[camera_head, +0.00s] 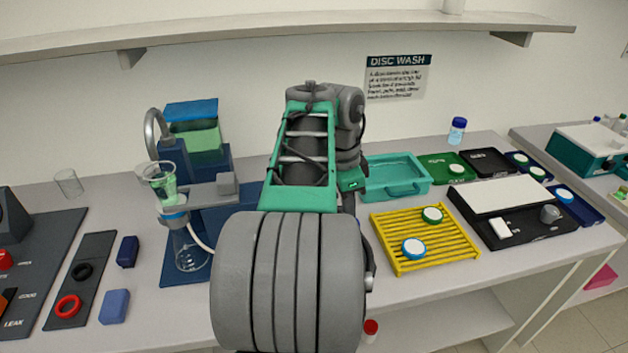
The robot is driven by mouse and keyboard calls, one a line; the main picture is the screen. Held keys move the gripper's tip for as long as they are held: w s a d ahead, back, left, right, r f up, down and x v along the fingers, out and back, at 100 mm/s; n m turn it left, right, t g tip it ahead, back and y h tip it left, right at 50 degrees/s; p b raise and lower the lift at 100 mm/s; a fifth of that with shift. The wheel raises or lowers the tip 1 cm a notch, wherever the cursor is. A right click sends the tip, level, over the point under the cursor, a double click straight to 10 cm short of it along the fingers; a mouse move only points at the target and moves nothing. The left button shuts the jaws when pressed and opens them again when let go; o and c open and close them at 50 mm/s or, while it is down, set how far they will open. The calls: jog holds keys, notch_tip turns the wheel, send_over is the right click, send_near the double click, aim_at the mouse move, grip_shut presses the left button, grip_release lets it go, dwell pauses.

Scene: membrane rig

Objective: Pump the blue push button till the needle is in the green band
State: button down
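My own arm stands large in the middle of the head view and hides part of the bench behind it. My gripper does not show; the arm's end is hidden behind its own links. I cannot make out a blue push button for certain. A glass flask (189,252) with a blue collar stands under a clear funnel cup (160,184) holding green liquid, beside a dark blue rig (215,168) with a blue and green tank (194,130). No gauge needle or green band is readable. A dark housing (10,217) is cut off at the left edge.
A dark panel (45,250) with a red knob (5,260) lies at left, near red and black rings and blue blocks. A yellow rack (464,247) with round discs, a teal tray (420,187) and a black-and-white device (535,238) are at right. A shelf (270,28) overhangs behind.

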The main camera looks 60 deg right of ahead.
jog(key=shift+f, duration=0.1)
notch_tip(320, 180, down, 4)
jog(key=b, duration=0.4)
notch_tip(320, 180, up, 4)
jog(key=p, duration=0.3)
jog(key=shift+p, duration=0.35)
